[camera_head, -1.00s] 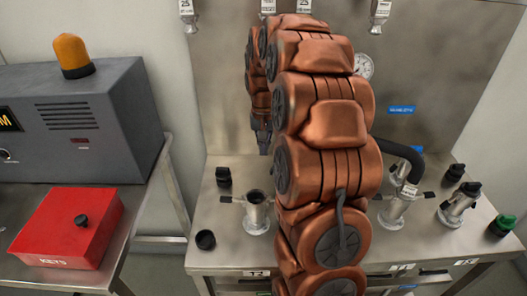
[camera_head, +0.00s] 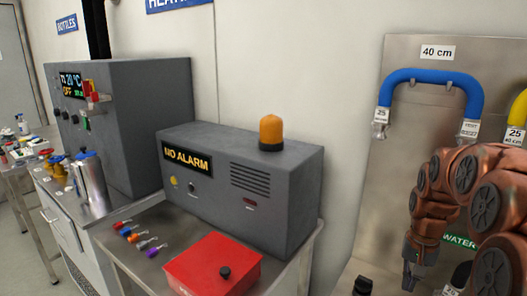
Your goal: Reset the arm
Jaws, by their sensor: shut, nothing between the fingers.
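My copper-coloured arm stands at the right edge of the head view, partly cut off by the frame. It is folded, with its end hanging downward. My gripper (camera_head: 411,272) is at the lower end, dark and small, pointing down in front of the steel panel (camera_head: 372,190). Its fingers are together and nothing shows between them. The lower part of the arm is out of frame.
A grey alarm box (camera_head: 215,195) with an orange lamp (camera_head: 271,132) and a red key box (camera_head: 213,266) stand on a steel table left of my arm. Coloured keys (camera_head: 140,237) lie there. A blue hose (camera_head: 432,76) hangs on the panel.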

